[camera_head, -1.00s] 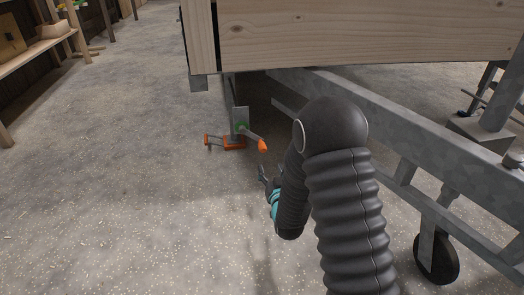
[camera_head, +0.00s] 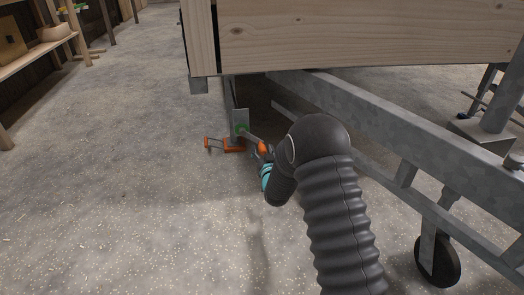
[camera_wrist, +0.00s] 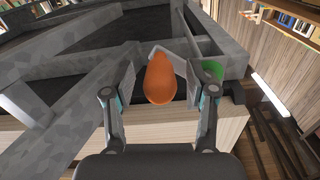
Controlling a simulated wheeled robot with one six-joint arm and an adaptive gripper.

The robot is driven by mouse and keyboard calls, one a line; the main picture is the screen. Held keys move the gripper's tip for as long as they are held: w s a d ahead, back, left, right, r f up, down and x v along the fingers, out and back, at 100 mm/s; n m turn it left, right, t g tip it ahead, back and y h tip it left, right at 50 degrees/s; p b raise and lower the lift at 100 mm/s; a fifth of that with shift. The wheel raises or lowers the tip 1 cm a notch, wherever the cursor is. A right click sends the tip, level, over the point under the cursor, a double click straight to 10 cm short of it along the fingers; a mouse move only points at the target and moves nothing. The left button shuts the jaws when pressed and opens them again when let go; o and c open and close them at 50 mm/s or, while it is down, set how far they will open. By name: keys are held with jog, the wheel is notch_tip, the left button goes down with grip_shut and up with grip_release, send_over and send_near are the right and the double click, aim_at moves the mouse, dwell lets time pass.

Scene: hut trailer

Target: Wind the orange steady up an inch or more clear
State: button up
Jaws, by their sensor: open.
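The orange steady (camera_head: 234,146) stands under the corner of the wooden hut, its orange foot on or very near the floor; I cannot tell if there is a gap. Its grey upright carries a green spot (camera_head: 241,127), and a crank with an orange knob (camera_head: 262,148) reaches toward my arm. My gripper (camera_head: 262,156) is at the knob, partly hidden by my arm. In the wrist view the orange knob (camera_wrist: 160,80) lies between the two open fingers of my gripper (camera_wrist: 160,86), with a gap on each side. The green spot (camera_wrist: 212,70) shows behind the right finger.
The wooden hut wall (camera_head: 370,35) overhangs the steady. A galvanised trailer beam (camera_head: 400,120) runs to the right, with a black jockey wheel (camera_head: 438,262) at lower right. A wooden bench (camera_head: 40,48) stands far left. The floor to the left is clear.

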jog(key=shift+w, duration=0.3)
grip_shut()
